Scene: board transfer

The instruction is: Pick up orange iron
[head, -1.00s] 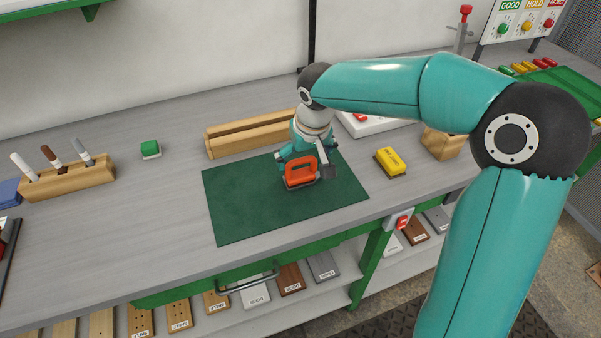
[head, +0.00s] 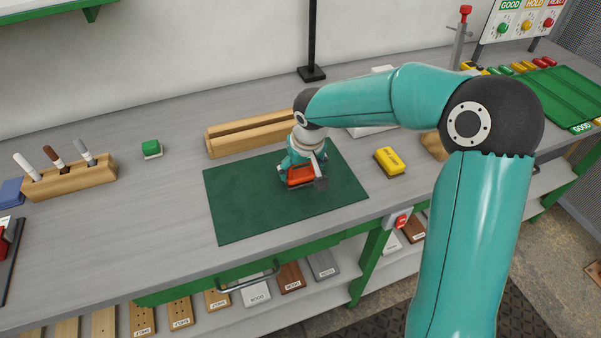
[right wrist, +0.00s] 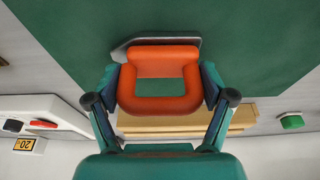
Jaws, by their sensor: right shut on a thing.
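The orange iron (head: 300,175) is over the green mat (head: 235,205) on the workbench; I cannot tell whether it touches the mat. In the right wrist view its orange loop handle (right wrist: 160,107) fills the space between the fingers, with the dark grey plate edge showing beyond. My right gripper (head: 298,168) comes down on the iron from above and is shut on its handle, one finger at each side. It covers part of the iron in the head view. My left gripper is not in view.
A wooden block (head: 240,137) lies behind the mat. A yellow block (head: 390,161) lies right of it, a green one (head: 151,148) to the left. A wooden holder with markers (head: 75,178) stands far left. A green tray (head: 565,95) is far right. The mat's left part is clear.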

